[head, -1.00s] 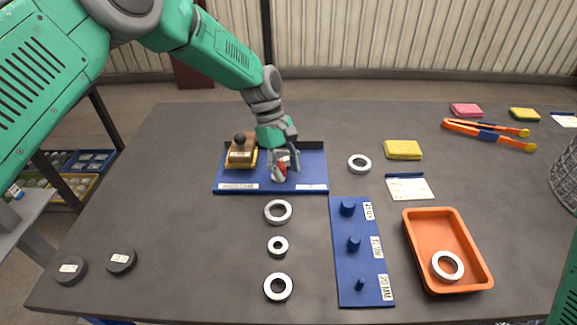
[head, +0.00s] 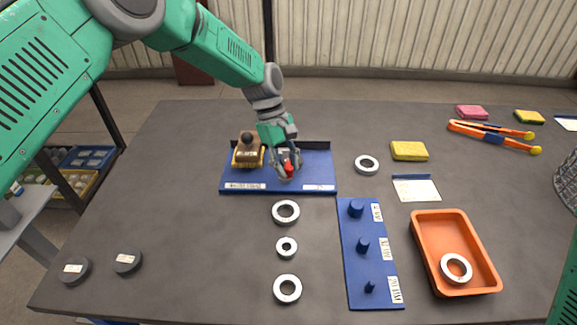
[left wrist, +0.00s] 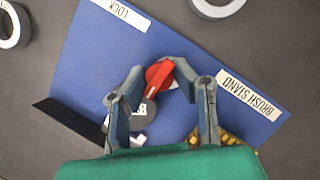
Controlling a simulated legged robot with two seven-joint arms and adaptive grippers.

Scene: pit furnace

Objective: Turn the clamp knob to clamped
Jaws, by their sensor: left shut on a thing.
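The red clamp knob (left wrist: 159,75) sits on the blue fixture plate (left wrist: 85,60), beside a dark round part whose label is partly covered. My left gripper (left wrist: 158,72) reaches down over the plate, its two fingertips closed on the knob from both sides. In the head view, the knob (head: 289,168) shows as a small red patch between the fingers of my left gripper (head: 287,170). The plate carries a label reading LOCK (left wrist: 122,13) and another reading BRUSH STAND (left wrist: 250,95). My right gripper is out of view.
A brush (head: 248,152) stands on the plate's left part. White rings (head: 286,212) lie in front. A blue peg board (head: 365,245) and an orange tray (head: 455,255) holding a ring (head: 456,268) are to the right. The table's left front is mostly clear, with two black discs.

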